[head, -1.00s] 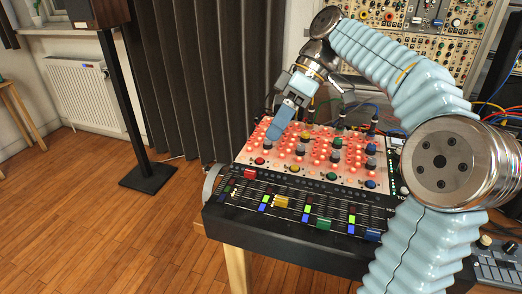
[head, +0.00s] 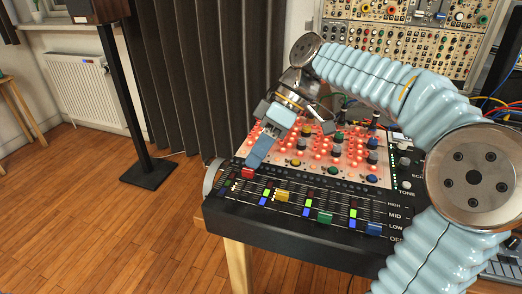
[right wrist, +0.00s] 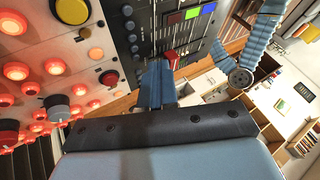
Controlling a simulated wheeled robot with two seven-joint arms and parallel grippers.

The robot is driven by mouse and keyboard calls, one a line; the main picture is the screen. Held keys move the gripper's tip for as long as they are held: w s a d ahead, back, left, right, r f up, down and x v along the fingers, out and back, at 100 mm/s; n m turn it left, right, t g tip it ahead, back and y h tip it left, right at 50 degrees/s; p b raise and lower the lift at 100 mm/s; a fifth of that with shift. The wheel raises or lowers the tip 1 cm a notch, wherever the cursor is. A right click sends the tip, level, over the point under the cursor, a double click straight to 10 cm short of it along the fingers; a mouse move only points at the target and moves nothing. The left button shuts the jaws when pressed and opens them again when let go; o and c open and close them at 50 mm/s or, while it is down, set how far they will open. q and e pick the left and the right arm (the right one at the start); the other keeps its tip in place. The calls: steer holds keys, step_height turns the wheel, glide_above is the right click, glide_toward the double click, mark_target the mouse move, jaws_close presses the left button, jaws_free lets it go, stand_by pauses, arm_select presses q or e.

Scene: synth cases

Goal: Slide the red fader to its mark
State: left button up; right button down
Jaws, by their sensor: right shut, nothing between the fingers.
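The red fader (head: 248,173) is a small red cap near the upper left end of the fader section on the black mixer (head: 290,231). In the right wrist view the red fader (right wrist: 172,58) shows just beyond my fingertips. My right gripper (head: 253,161) is shut and empty, its blue fingers pointing down right at the red cap. It also shows in the right wrist view (right wrist: 158,66). I cannot tell whether the fingers touch the cap. I cannot make out the fader's mark. My left gripper is not in view.
Yellow (head: 282,196), green (head: 325,217) and blue (head: 374,229) faders sit to the right, with small coloured lights between them. A lit panel of knobs (head: 320,160) lies behind the faders. Cables and synth racks (head: 400,48) stand at the back.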

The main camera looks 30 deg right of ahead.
mark_target(232, 198)
steer(key=s+a+b, duration=0.1)
steer(key=s+a, duration=0.2)
steer(key=a, duration=0.1)
steer(key=shift+s+a+f+b, duration=0.15)
steer(key=shift+s+f+b, duration=0.05)
steer(key=shift+s+b, duration=0.2)
steer(key=shift+s+a+r, duration=0.1)
steer(key=shift+s+a, duration=0.15)
steer(key=shift+a, duration=0.05)
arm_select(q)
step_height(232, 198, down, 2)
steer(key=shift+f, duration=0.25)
arm_select(e)
steer(key=shift+r, duration=0.1)
arm_select(q)
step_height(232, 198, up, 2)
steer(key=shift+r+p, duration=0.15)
steer(key=shift+p, duration=1.05)
arm_select(e)
steer(key=v, duration=1.3)
steer(key=shift+d+r, duration=0.2)
steer(key=shift+d, duration=0.1)
